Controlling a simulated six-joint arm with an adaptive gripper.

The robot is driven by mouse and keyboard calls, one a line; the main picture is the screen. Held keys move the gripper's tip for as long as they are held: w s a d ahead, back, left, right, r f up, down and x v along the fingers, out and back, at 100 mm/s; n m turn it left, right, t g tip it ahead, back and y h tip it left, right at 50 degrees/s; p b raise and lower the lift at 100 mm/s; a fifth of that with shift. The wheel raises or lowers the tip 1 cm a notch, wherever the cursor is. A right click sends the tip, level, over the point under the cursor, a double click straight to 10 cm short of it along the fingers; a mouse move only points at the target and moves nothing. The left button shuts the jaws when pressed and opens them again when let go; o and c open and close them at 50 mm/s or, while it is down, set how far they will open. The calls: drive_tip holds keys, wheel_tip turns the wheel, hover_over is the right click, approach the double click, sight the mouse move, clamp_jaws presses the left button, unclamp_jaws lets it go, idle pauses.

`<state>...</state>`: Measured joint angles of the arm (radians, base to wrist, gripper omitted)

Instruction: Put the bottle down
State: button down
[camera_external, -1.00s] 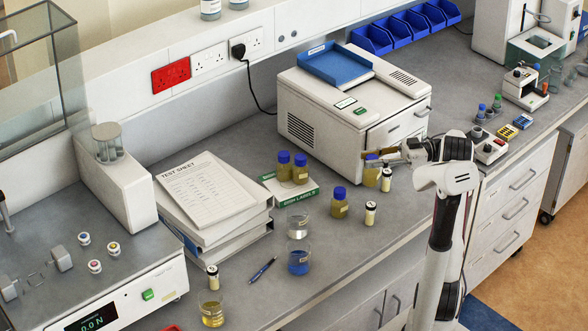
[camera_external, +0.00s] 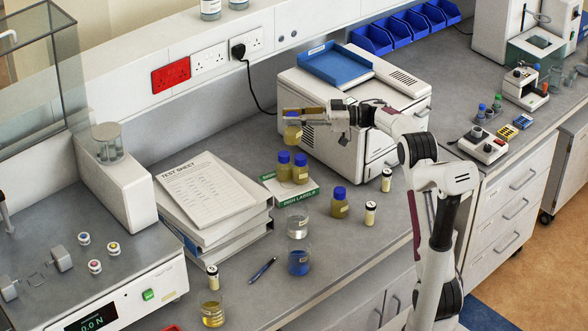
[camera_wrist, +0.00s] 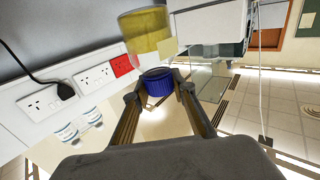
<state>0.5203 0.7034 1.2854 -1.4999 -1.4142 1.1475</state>
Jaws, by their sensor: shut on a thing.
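A bottle with yellow-brown contents (camera_external: 293,135) hangs upright from my gripper (camera_external: 290,112). The bottle is held in the air in front of the left side of the white machine, above and behind two bottles on the labels box.
Two blue-capped bottles (camera_external: 291,171) stand on a green-and-white labels box (camera_external: 310,189). Another blue-capped bottle (camera_external: 340,206), small vials and beakers (camera_external: 298,260) stand in front. Stacked binders (camera_external: 225,225) lie left. The white machine (camera_external: 320,100) is close behind my gripper. Bare bench shows between.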

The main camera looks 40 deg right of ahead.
sight(293, 138)
drive_tip(key=shift+w+d+r+m+t+h, duration=0.15)
drive_tip(key=shift+w+d+m+t+h, duration=0.4)
drive_tip(key=shift+w+d, duration=0.4)
drive_tip(key=shift+f, duration=2.55)
drive_tip(key=shift+f, duration=2.5)
drive_tip(key=shift+f, duration=0.55)
drive_tip(key=c, duration=1.7)
unclamp_jaws()
drive_tip(key=shift+r, duration=0.1)
